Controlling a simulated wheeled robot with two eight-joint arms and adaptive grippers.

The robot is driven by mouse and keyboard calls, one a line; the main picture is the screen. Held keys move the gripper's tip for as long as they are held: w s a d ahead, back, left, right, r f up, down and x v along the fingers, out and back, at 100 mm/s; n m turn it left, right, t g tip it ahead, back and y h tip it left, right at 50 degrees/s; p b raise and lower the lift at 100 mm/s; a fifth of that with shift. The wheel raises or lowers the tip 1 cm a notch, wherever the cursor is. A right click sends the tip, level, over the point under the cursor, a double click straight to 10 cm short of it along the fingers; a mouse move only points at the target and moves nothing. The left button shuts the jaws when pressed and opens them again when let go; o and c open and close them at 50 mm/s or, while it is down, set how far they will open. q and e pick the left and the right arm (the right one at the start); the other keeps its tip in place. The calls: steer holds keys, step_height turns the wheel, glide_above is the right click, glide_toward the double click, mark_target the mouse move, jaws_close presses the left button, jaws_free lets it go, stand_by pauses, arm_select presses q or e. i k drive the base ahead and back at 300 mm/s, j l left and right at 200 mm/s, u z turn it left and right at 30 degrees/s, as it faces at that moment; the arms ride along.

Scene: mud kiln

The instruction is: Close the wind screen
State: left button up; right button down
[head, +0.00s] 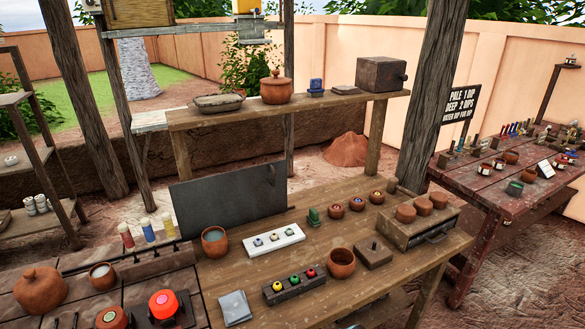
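A flat dark grey panel (225,195), which looks like the wind screen, stands upright along the back left part of the wooden workbench (225,270). A small handle or hook shows near its upper right corner. Its lower left part is partly hidden behind a clay cup with pale contents (214,241). To the right of the panel the bench's back edge is open. I cannot tell from this view whether the panel slides or swings. Neither of my grippers is in view.
In front of the panel are a white tray (273,240), a dark block with coloured knobs (294,286) and a clay pot (341,262). Small pots and a drawer box (418,228) stand to the right. A red glowing burner (164,305) is front left. A raised shelf (289,108) stands behind.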

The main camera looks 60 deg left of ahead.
mark_target(236, 197)
steer(key=i+u, duration=0.25)
steer(key=u, duration=0.2)
steer(key=i+u, duration=0.25)
steer(key=u, duration=0.25)
steer(key=i+u, duration=0.2)
steer(key=u, duration=0.25)
